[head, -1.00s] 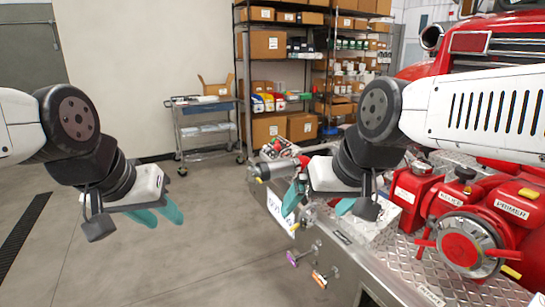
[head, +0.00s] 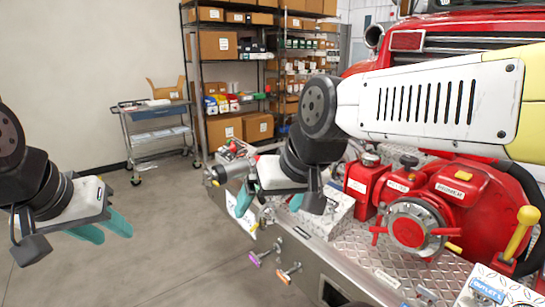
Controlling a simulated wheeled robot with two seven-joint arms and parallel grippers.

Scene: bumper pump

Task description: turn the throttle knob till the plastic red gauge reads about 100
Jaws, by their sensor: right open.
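The red pump (head: 465,205) sits on the bumper's diamond plate, with a PRIMER label and a silver-ringed red round fitting (head: 414,228) on its front. I cannot make out a gauge, and I cannot tell which part is the throttle knob. A yellow-handled lever (head: 524,222) stands at the pump's right. My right gripper (head: 270,203) is open and empty over the left part of the bumper, left of the pump. My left gripper (head: 104,228) is open and empty over bare floor, far from the pump.
Small purple (head: 254,259) and orange (head: 284,276) knobs stick out from the bumper's front face (head: 325,264). A cart (head: 155,135) and shelves with boxes (head: 222,130) stand behind. The floor at front left is clear. My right arm covers part of the truck.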

